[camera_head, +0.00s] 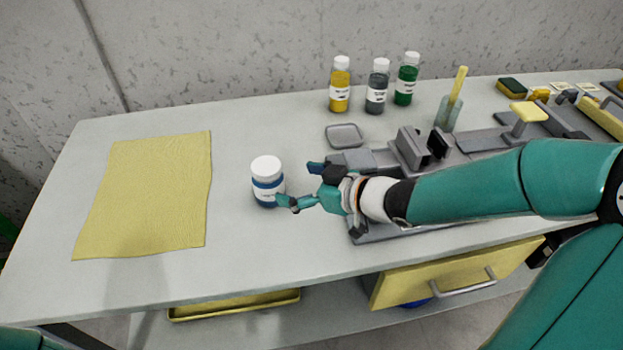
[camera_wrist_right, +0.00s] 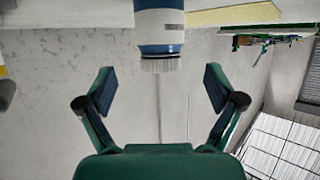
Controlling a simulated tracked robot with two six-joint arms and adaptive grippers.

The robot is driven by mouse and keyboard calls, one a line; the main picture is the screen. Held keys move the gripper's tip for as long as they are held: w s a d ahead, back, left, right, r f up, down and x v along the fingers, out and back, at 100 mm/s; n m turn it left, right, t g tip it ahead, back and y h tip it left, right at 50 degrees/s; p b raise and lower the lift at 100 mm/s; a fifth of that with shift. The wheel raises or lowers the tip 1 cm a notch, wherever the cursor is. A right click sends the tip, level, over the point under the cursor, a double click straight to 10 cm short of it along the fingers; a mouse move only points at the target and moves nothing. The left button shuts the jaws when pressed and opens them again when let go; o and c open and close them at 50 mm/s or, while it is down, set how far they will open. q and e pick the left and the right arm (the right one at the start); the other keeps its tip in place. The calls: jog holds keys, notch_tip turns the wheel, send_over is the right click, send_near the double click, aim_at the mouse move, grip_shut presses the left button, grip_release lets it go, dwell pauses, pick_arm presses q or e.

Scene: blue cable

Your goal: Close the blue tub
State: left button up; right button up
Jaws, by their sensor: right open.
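The blue tub (camera_head: 268,190), with a white label, stands upright on the table between the yellow cloth and my right gripper. A white ribbed lid (camera_head: 266,166) sits on top of it; I cannot tell whether it is screwed tight. My right gripper (camera_head: 296,184) is open and empty, just right of the tub, with its fingers pointing at it. In the right wrist view the tub (camera_wrist_right: 160,22) and its lid (camera_wrist_right: 160,64) appear upside down, beyond the two spread fingertips (camera_wrist_right: 159,88) and centred between them. My left gripper is out of view.
A yellow cloth (camera_head: 150,195) lies at the left. Yellow, grey and green bottles (camera_head: 377,88) stand at the back. A small grey dish (camera_head: 344,135) and grey fixtures (camera_head: 410,150) are behind my right arm. A yellow drawer (camera_head: 450,275) sticks out below the front edge.

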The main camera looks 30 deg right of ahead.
jog(key=shift+p+v, duration=0.4)
jog(key=shift+v, duration=1.3)
